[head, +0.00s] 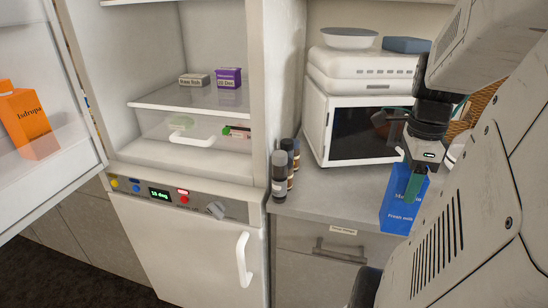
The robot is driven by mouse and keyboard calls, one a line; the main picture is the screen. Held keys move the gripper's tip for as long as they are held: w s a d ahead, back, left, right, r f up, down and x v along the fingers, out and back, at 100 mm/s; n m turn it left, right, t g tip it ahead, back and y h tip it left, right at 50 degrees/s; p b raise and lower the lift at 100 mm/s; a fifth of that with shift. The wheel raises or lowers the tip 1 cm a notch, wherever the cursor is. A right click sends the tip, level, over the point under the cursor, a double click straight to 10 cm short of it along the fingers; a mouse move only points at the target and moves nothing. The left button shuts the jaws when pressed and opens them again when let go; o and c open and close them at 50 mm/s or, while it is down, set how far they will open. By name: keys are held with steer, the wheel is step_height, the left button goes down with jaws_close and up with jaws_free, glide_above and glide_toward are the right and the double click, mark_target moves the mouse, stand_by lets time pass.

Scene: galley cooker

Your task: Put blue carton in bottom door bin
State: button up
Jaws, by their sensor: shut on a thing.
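A blue carton (396,213) with white lettering is on the right in the head view, in front of the microwave and over the counter's front edge. My gripper (413,188) is shut on the carton from above, with a green finger against its upper part. Whether the carton touches the counter cannot be told. The fridge door (45,95) stands open at the left. An orange carton (27,122) stands behind a clear door bin (60,162). Whether this is the bottom bin cannot be told, as the door is cut off by the frame.
The open fridge (165,101) holds two small boxes on its shelf and items in a drawer below. Several dark bottles (280,176) stand on the counter (335,200) left of the microwave (362,130). A white handle (243,258) projects from the lower door.

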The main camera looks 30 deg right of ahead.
steer(key=w+d+f, duration=0.4)
steer(key=w+d, duration=0.4)
steer(key=w, duration=0.5)
steer(key=shift+d, duration=0.4)
steer(key=shift+w+f, duration=0.1)
steer(key=shift+f, duration=0.05)
steer(key=shift+f, duration=0.1)
steer(key=o, duration=1.7)
steer(key=shift+c, duration=0.2)
